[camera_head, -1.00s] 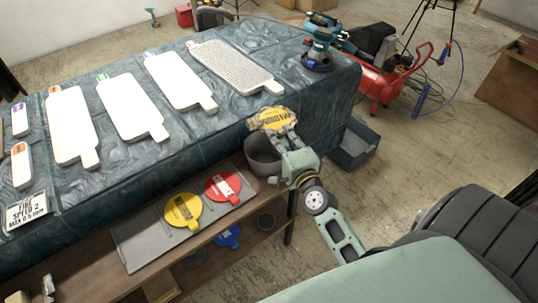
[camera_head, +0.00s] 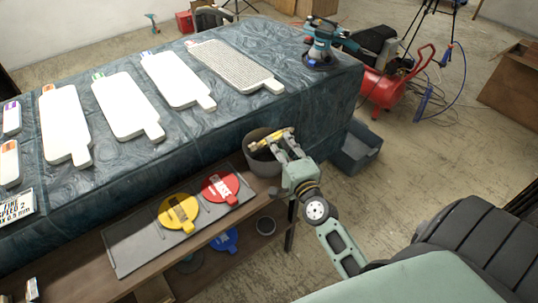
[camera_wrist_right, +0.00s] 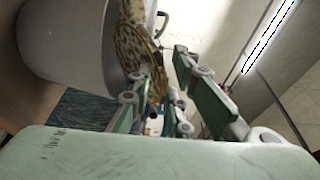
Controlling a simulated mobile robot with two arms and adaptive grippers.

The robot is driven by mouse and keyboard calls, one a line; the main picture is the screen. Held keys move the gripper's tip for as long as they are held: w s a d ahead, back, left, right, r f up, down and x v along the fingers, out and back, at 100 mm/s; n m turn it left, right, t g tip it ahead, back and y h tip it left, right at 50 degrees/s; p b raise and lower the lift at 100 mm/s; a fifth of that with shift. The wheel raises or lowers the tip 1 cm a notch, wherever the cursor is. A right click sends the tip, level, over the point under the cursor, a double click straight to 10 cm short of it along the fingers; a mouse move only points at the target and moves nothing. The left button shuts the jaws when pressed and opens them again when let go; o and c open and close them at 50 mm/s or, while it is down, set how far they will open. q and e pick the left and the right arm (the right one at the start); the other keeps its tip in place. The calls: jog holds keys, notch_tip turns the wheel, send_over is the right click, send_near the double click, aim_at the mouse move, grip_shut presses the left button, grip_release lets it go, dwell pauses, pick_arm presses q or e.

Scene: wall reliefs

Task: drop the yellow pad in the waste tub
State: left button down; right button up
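The yellow pad (camera_head: 268,141), with dark markings, is tilted nearly edge-on at the mouth of the grey waste tub (camera_head: 263,163). In the right wrist view the pad (camera_wrist_right: 142,45) shows a speckled face and a yellow rim, close beside the tub wall (camera_wrist_right: 65,40). My right gripper (camera_head: 283,145) is at the tub's right rim. In the wrist view its fingers (camera_wrist_right: 168,85) are apart, with a gap between them; the pad is by the left finger. Whether the pad still touches that finger is unclear. My left gripper is not in view.
White boards lie on the covered table above.

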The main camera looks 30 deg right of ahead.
jog(key=shift+o, duration=0.7)
jog(key=shift+s, duration=0.1)
jog(key=s+a, duration=0.2)
jog(key=s, duration=0.9)
jog(key=shift+s+a, duration=0.15)
jog(key=shift+s, duration=0.15)
